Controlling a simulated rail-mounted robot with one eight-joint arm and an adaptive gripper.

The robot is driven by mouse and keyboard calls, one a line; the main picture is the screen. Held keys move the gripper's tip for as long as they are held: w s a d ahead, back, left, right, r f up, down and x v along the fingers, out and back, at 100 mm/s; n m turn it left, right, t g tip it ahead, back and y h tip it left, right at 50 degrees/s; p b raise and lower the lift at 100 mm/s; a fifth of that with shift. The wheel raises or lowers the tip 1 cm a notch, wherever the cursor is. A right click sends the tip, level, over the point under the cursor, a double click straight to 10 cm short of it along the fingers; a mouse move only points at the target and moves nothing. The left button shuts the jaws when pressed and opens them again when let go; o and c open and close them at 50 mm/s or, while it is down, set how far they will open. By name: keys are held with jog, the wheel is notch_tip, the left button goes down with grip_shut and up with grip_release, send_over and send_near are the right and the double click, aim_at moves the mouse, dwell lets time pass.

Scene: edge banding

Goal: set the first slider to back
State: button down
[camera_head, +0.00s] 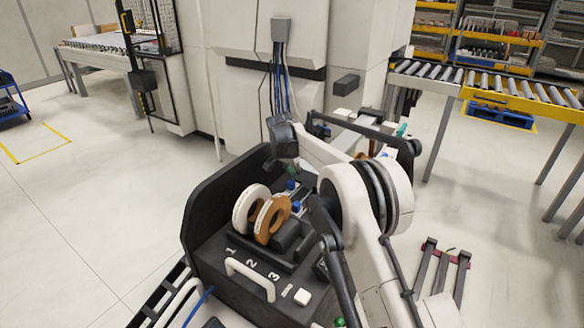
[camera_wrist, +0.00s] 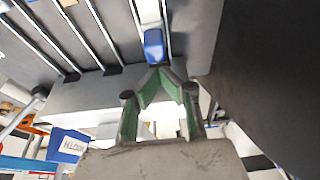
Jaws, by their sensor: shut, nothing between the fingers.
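Two small blue slider knobs show in the head view, one farther back (camera_head: 291,185) and one nearer (camera_head: 296,206), behind the rolls on the black machine. I cannot tell which is the first slider. In the wrist view a blue knob (camera_wrist: 154,46) sits on a pale rail, just beyond the tips of my gripper (camera_wrist: 158,71). The green-padded fingers are shut and hold nothing. Whether the tips touch the knob is unclear. In the head view my gripper (camera_head: 291,170) is small and partly hidden, pointing down by the farther knob.
A white roll (camera_head: 249,209) and a brown roll (camera_head: 272,219) stand on the black machine (camera_head: 206,232), near the numbers 1, 2 and 3 and a white handle (camera_head: 250,279). Dark side walls flank the slider area. In the wrist view several metal rods (camera_wrist: 40,38) run left of the knob.

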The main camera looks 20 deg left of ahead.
aim_at(289, 186)
jog(key=shift+w+f, duration=0.15)
jog(key=shift+f, duration=0.35)
jog(key=shift+s+a+b, duration=0.25)
jog(key=shift+s+b, duration=0.05)
jog(key=shift+s, duration=0.9)
jog(key=shift+s+a+b, duration=0.25)
jog(key=shift+s+b, duration=0.05)
jog(key=shift+s, duration=0.9)
jog(key=p+v, duration=0.2)
jog(key=v, duration=0.8)
jog(key=shift+p, duration=0.4)
jog(key=shift+r, duration=0.1)
